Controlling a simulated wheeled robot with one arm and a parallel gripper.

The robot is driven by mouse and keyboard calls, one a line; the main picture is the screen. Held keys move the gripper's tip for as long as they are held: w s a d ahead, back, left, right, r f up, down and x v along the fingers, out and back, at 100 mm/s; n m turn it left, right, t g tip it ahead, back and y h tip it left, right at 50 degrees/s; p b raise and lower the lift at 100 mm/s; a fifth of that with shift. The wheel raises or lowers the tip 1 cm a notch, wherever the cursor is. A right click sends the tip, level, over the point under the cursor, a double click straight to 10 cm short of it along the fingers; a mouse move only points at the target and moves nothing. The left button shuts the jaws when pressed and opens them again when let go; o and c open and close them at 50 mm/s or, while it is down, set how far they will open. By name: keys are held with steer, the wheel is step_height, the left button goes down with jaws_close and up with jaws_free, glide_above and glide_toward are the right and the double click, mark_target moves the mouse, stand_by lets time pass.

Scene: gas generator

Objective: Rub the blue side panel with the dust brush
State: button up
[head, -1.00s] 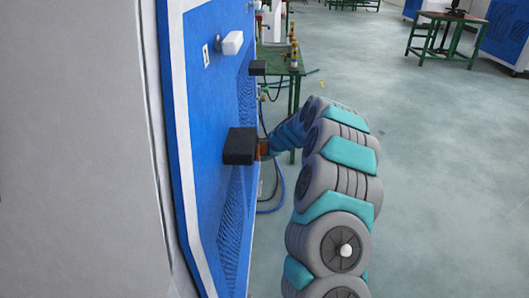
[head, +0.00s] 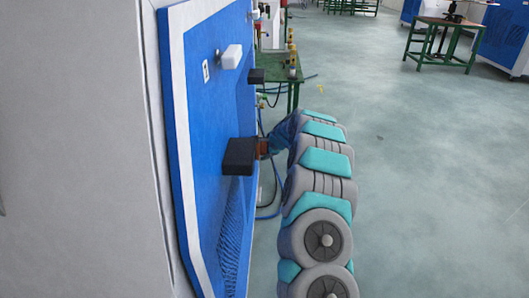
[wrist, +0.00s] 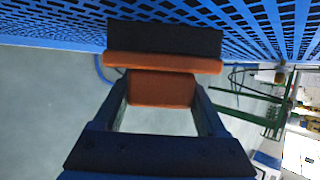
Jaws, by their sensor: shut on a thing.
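The dust brush has an orange handle (wrist: 160,88) and a black bristle block (wrist: 165,40). In the head view, its black block (head: 239,156) lies against or right beside the blue side panel (head: 205,120). The wrist view shows the block's far edge at the perforated blue panel (wrist: 265,22); I cannot tell how firmly they touch. My gripper (wrist: 160,100) is shut on the orange handle, with a finger on each side. In the head view, my gripper (head: 268,147) is just right of the brush, partly hidden by my arm.
A white handle (head: 231,55) and a black fitting (head: 256,75) stick out from the panel above the brush. A green table (head: 285,72) and blue hoses (head: 275,200) are beyond. Open floor (head: 430,180) lies to the right.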

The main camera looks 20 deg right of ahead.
steer(key=shift+r, duration=0.65)
steer(key=s+a+b, duration=0.1)
steer(key=s+a, duration=0.3)
steer(key=s, duration=0.7)
steer(key=shift+a, duration=0.4)
steer(key=shift+s, duration=0.1)
stand_by(0.3)
steer(key=s+d, duration=0.2)
steer(key=d, duration=0.3)
steer(key=shift+s+d+b, duration=0.15)
steer(key=shift+d+b, duration=0.2)
steer(key=shift+s+d+r, duration=0.1)
steer(key=shift+s+d, duration=0.2)
steer(key=shift+d, duration=0.4)
steer(key=shift+s+d, duration=0.25)
steer(key=shift+d, duration=0.45)
